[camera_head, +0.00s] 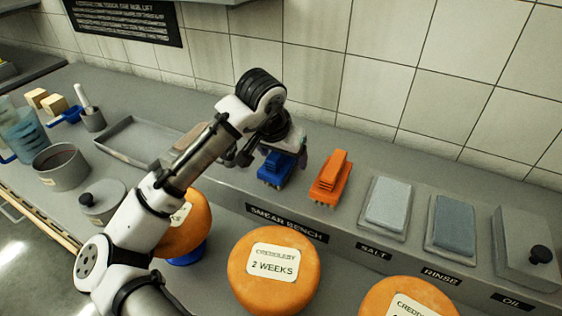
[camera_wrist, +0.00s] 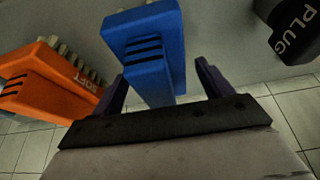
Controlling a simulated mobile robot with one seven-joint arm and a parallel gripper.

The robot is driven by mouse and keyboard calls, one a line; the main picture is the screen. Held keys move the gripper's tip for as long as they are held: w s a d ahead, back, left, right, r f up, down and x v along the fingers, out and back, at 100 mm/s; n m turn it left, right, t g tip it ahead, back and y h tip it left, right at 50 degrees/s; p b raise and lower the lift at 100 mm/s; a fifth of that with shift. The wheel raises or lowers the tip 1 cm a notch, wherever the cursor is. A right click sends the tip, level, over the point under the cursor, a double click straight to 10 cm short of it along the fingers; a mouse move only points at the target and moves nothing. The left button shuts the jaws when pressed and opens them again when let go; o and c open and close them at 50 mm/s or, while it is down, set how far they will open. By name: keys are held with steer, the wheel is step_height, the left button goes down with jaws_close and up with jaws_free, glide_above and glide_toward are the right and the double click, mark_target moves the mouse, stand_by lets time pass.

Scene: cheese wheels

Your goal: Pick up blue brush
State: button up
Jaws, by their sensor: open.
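The blue brush (camera_head: 276,168) sits on the raised back shelf, above the "SMEAR BENCH" label, left of the orange brush (camera_head: 331,178). In the wrist view the blue brush (camera_wrist: 147,50) extends between the two dark fingers of my gripper (camera_wrist: 160,84). The fingers are apart, with a gap visible on the right side; the left finger looks close to the brush. The orange brush (camera_wrist: 48,85) lies to the left in the wrist view. In the head view my gripper (camera_head: 284,150) is over the blue brush and partly hides it.
Orange cheese wheels (camera_head: 274,270) stand in front of the shelf. Pads (camera_head: 390,205) and a lidded box (camera_head: 527,250) are to the right. A grey tray (camera_head: 130,140) and a pot (camera_head: 61,168) are at left. A dark "PLUG" object (camera_wrist: 290,28) shows in the wrist view. The tiled wall is close behind.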

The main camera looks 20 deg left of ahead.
steer(key=c, duration=1.2)
steer(key=shift+o, duration=0.2)
steer(key=shift+r, duration=0.1)
step_height(320, 180, up, 20)
steer(key=b, duration=0.2)
steer(key=shift+r, duration=0.2)
steer(key=o, duration=0.5)
steer(key=c, duration=0.3)
